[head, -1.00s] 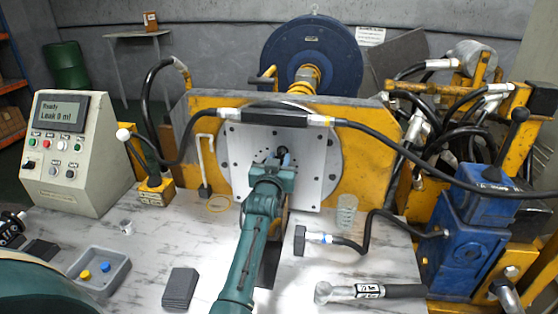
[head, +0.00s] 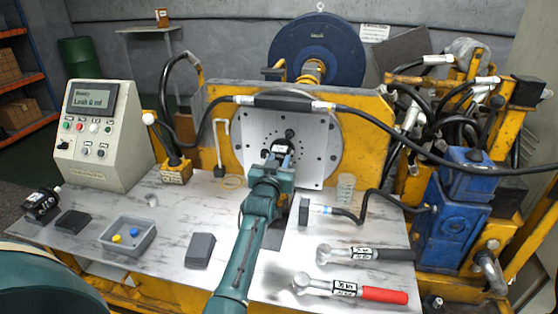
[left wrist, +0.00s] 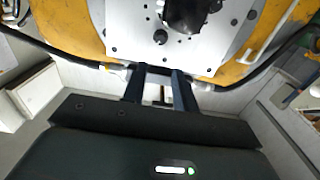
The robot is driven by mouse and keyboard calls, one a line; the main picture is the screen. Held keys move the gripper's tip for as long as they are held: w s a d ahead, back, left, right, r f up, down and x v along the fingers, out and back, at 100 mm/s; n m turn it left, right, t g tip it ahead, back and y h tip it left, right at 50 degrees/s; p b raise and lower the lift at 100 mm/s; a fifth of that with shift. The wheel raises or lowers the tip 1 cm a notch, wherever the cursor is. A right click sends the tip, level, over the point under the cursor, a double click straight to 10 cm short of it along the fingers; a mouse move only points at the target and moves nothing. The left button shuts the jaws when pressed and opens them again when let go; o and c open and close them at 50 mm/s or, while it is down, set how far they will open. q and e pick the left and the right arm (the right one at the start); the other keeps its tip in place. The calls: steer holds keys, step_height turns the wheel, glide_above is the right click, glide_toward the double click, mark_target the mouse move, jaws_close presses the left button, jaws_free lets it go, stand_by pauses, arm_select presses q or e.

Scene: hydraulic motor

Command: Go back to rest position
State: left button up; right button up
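My left gripper (head: 283,152) is at the end of the teal arm in the middle of the head view, in front of the light metal plate (head: 312,150) on the yellow stand. In the left wrist view its two dark fingers (left wrist: 159,78) stand apart, with nothing gripped between them. A black motor part (left wrist: 190,12) sits on the plate near the top of that view, apart from the fingers. In the head view the gripper partly hides the plate's centre. My right gripper is in neither current view.
A control box (head: 98,130) reading "Ready" stands at the left. Two torque wrenches (head: 340,288) lie at the front right. A blue pump (head: 455,215) is at the right, and a black hose (head: 390,122) crosses above the table.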

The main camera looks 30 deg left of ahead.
steer(key=shift+w, duration=0.1)
stand_by(0.3)
arm_select(q)
steer(key=s+d+f+m+g+h+p, duration=0.1)
steer(key=s+d+f+m+h+p, duration=0.1)
steer(key=s+d+f, duration=0.5)
steer(key=s+f+m+g+h+p, duration=0.15)
steer(key=s+f, duration=0.25)
steer(key=s, duration=0.6)
steer(key=s+d+f+m+g+h+p, duration=0.1)
steer(key=s+d+g+h, duration=0.1)
steer(key=s+d, duration=0.3)
steer(key=s+d+f+m+g+h, duration=0.1)
steer(key=s+d, duration=0.4)
steer(key=s, duration=0.9)
steer(key=shift+s+f+g+h+p, duration=0.25)
steer(key=shift+f+g+h+p, duration=0.15)
steer(key=shift+f+g+h, duration=0.3)
arm_select(e)
steer(key=shift+s+d+r+h, duration=0.25)
steer(key=shift+d+r+h, duration=0.35)
steer(key=shift+d+r, duration=0.2)
steer(key=shift+r, duration=0.1)
